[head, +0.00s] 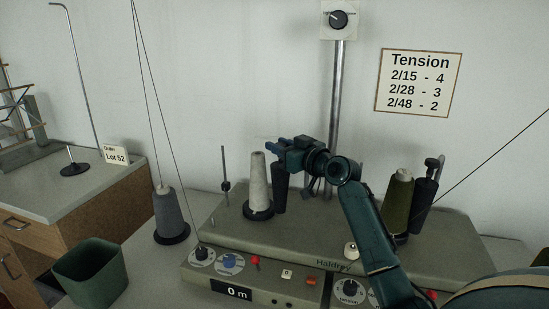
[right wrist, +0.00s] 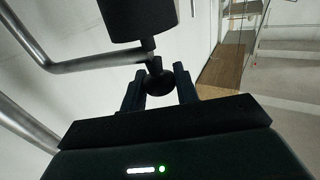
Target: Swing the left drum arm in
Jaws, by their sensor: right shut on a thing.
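The left drum (head: 279,188) is a black upright cylinder on the winding machine (head: 330,235). In the head view it stands just right of a pale yarn cone (head: 257,182); I cannot tell whether they touch. My right gripper (head: 280,145) is over the drum's top and hides it. In the right wrist view, my right gripper (right wrist: 159,88) is shut on a round black knob (right wrist: 156,83) at the end of the drum (right wrist: 140,18). A bent metal rod (right wrist: 95,63) runs beside it. My left gripper is in neither view.
An olive yarn cone (head: 398,200) and the black right drum (head: 424,200) with its knob (head: 434,164) stand to the right. A grey cone (head: 170,212) and green bin (head: 92,272) are at the left. A metal post (head: 337,100) rises behind my gripper.

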